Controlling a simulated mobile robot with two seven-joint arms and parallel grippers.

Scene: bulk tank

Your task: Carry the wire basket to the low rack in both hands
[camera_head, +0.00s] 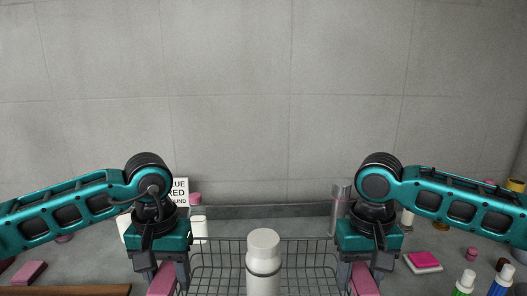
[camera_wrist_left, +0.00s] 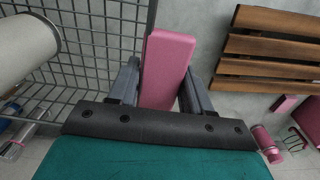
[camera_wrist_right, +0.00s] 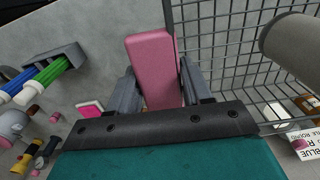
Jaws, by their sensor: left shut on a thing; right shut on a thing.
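The wire basket (camera_head: 215,262) is a dark grid basket low in the middle of the head view, between my two grippers. A white capped bottle (camera_head: 263,262) stands in it. My left gripper (camera_head: 163,280) is shut on the basket's left pink handle (camera_wrist_left: 167,68). My right gripper (camera_head: 365,280) is shut on its right pink handle (camera_wrist_right: 153,68). The basket mesh also shows in the left wrist view (camera_wrist_left: 105,40) and the right wrist view (camera_wrist_right: 215,45). The basket's underside is hidden, so I cannot tell what is beneath it. I cannot pick out the low rack for certain.
A wooden slatted piece (camera_wrist_left: 270,48) lies left of the basket. A sign (camera_head: 180,191) and white containers stand behind it. A grey wall closes the back.

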